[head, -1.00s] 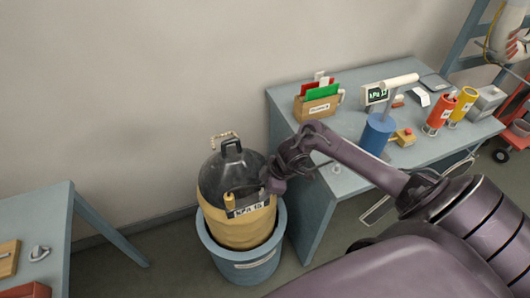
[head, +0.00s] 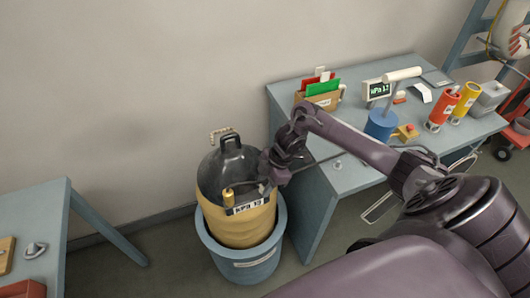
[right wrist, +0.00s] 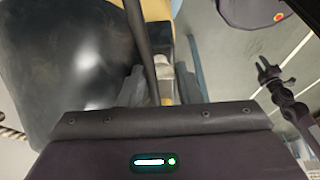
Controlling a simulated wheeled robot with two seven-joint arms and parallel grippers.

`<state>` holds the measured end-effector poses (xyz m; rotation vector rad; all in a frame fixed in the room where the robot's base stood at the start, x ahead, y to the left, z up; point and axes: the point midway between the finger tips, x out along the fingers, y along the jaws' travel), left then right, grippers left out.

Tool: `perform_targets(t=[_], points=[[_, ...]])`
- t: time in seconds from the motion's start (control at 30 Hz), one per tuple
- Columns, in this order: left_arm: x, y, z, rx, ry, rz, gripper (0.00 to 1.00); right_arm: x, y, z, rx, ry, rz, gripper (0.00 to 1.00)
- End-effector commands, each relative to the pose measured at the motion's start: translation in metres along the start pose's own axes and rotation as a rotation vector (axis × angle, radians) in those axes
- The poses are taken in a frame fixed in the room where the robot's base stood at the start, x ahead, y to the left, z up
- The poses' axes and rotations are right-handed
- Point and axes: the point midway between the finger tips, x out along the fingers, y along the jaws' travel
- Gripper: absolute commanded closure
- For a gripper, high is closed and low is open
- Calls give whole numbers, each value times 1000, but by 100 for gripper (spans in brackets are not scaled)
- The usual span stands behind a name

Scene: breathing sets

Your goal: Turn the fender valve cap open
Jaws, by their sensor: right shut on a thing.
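The fender (head: 222,174), black above and yellow below, stands upright in a blue-grey tub (head: 244,273). A brass-coloured valve cap (head: 228,193) shows on its near side, above the kPa label. My right gripper (head: 264,187) is at the fender's right side, beside the label. In the right wrist view its fingers (right wrist: 160,88) are shut on a small pale and yellowish piece; a dark bar partly hides it, and I cannot tell whether it is the valve cap. A dark forked gripper at right in the wrist view (right wrist: 276,78) looks like my left one; its jaw state is unclear.
A blue-grey table (head: 345,178) stands right of the tub, with a kPa display (head: 377,91), a blue cylinder (head: 381,126) and red and yellow canisters. Another table (head: 35,222) is at left. Bare floor lies between the left table and the tub.

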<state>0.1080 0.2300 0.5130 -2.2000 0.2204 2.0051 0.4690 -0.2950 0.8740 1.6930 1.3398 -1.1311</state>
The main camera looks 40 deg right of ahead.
Motion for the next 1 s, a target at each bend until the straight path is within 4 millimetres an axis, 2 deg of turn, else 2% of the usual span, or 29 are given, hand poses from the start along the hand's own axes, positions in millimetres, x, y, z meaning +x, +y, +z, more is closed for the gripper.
perform_targets(t=[0.17, 0.2, 0.33, 0.83, 1.0], points=[[0, 0, 0, 0, 0, 0, 64, 0, 0, 0, 1, 1, 0, 92], [0, 0, 0, 0, 0, 0, 64, 0, 0, 0, 1, 1, 0, 65], [0, 0, 0, 0, 0, 0, 64, 0, 0, 0, 1, 1, 0, 48], [0, 0, 0, 0, -1, 0, 64, 0, 0, 0, 3, 1, 3, 47], [-6, 0, 0, 0, -1, 0, 64, -1, -1, -1, 55, 1, 23, 47]])
